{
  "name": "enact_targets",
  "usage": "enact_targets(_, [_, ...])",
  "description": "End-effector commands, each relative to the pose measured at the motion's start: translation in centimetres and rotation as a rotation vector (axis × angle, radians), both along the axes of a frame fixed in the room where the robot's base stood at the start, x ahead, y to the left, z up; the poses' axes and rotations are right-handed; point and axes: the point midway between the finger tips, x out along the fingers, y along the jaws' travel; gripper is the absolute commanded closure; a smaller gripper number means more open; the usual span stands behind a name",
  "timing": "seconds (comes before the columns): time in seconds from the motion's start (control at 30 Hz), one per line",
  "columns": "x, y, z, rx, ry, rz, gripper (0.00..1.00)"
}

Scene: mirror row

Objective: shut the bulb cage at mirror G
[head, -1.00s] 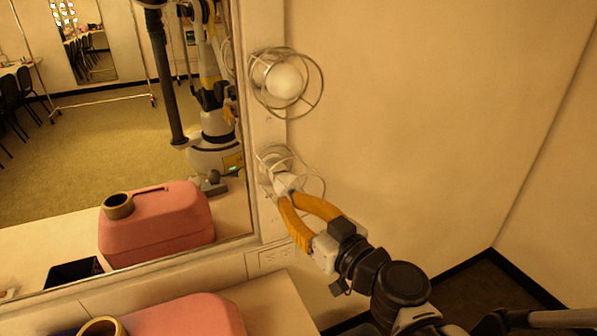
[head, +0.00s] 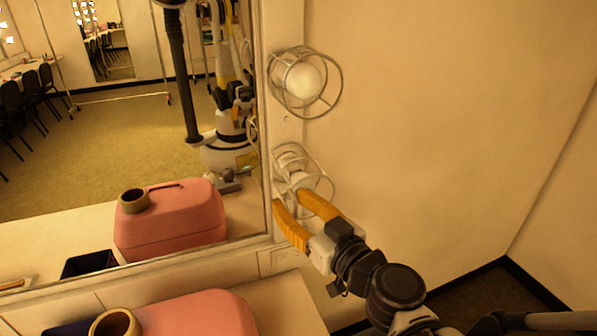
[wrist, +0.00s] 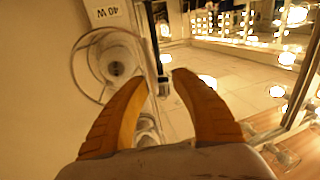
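Two wire bulb cages are on the mirror's right frame in the head view. The upper cage (head: 335,68) surrounds a round white bulb (head: 303,82). The lower cage (head: 329,176) has a white fitting inside; whether it is fully shut I cannot tell. My gripper (head: 290,198) is open and empty, its orange fingertips just below the lower cage. In the wrist view, my gripper (wrist: 160,77) has its tips apart beside a cage ring (wrist: 76,70) around a white fitting with a dark centre (wrist: 116,68). No letter G is readable.
A upside-down "40 W" label (wrist: 108,12) shows near the cage in the wrist view. The mirror (head: 120,165) is left of the cages. A pink canister (head: 205,315) stands on the counter (head: 285,305). The wall to the right is bare.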

Motion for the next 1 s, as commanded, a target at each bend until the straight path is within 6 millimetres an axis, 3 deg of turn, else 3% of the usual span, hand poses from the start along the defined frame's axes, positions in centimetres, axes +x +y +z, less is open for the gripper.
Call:
enact_targets(0.27, [-0.1,-0.3,0.0,0.001,0.001,-0.004,0.7])
enact_targets(0.7, [-5.2,-4.0,0.0,0.001,0.001,-0.004,0.7])
enact_targets(1.0, [-6.0,-4.5,0.0,0.001,0.001,-0.001,0.7])
